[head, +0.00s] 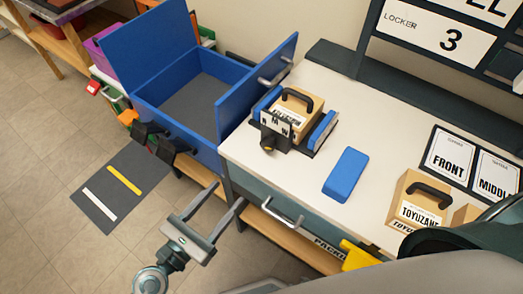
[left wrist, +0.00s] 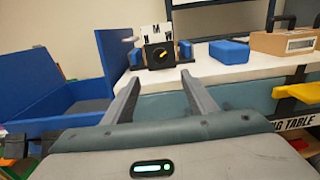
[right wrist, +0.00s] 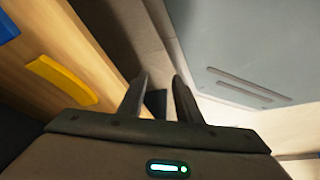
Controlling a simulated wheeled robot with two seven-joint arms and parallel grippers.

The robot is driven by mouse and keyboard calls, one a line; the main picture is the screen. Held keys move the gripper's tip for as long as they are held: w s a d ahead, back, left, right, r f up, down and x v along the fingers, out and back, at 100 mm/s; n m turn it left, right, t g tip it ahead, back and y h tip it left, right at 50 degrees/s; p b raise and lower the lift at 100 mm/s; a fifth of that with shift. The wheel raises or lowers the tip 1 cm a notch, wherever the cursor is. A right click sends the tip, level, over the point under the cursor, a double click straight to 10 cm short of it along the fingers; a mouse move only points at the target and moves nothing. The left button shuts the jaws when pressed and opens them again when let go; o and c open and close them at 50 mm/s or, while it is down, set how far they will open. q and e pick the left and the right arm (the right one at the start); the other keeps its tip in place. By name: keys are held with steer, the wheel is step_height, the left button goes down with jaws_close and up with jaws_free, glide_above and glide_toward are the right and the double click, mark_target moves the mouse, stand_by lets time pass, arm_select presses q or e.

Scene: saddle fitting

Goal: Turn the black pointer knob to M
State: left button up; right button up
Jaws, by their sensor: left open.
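The black pointer knob (left wrist: 158,56) sits on a dark block at the table's edge in the left wrist view, its yellow mark slanting to the upper right. A white plate (left wrist: 156,32) with letters, M in the middle and W to its right, stands behind it. In the head view the knob (head: 268,143) is below the plate (head: 276,125). My left gripper (head: 230,194) is open and empty, in front of the table, lower and left of the knob and apart from it. My right gripper (right wrist: 160,77) shows only in its own wrist view, fingers apart and nothing seen between them.
A wooden case with a black handle (head: 298,100) stands behind the knob between blue pads. A blue block (head: 345,174) lies on the white table (head: 290,172). An open blue box (head: 172,118) is left of the table. A drawer handle (head: 282,212) projects from the table front.

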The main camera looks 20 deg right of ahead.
arm_select(q)
steer(key=p, duration=0.2)
glide_toward(265, 148)
steer(key=p+x, duration=0.1)
steer(key=x, duration=0.5)
steer(key=shift+w+d+r, duration=0.1)
steer(key=shift+w+d, duration=0.05)
steer(key=shift+d, duration=0.2)
steer(key=shift+w+d, duration=0.35)
steer(key=shift+d, duration=0.1)
steer(key=shift+w+d, duration=0.1)
arm_select(e)
steer(key=s+d+f+g+h, duration=0.1)
steer(key=s+d+g, duration=0.2)
steer(key=s, duration=0.9)
steer(key=shift+s+d+f, duration=0.15)
steer(key=shift+s+d, duration=0.25)
steer(key=shift+d, duration=0.6)
steer(key=shift+s+g, duration=0.1)
steer(key=shift+g, duration=0.2)
arm_select(q)
steer(key=c, duration=0.8)
steer(key=shift+c, duration=1.3)
arm_select(e)
steer(key=shift+w, duration=0.25)
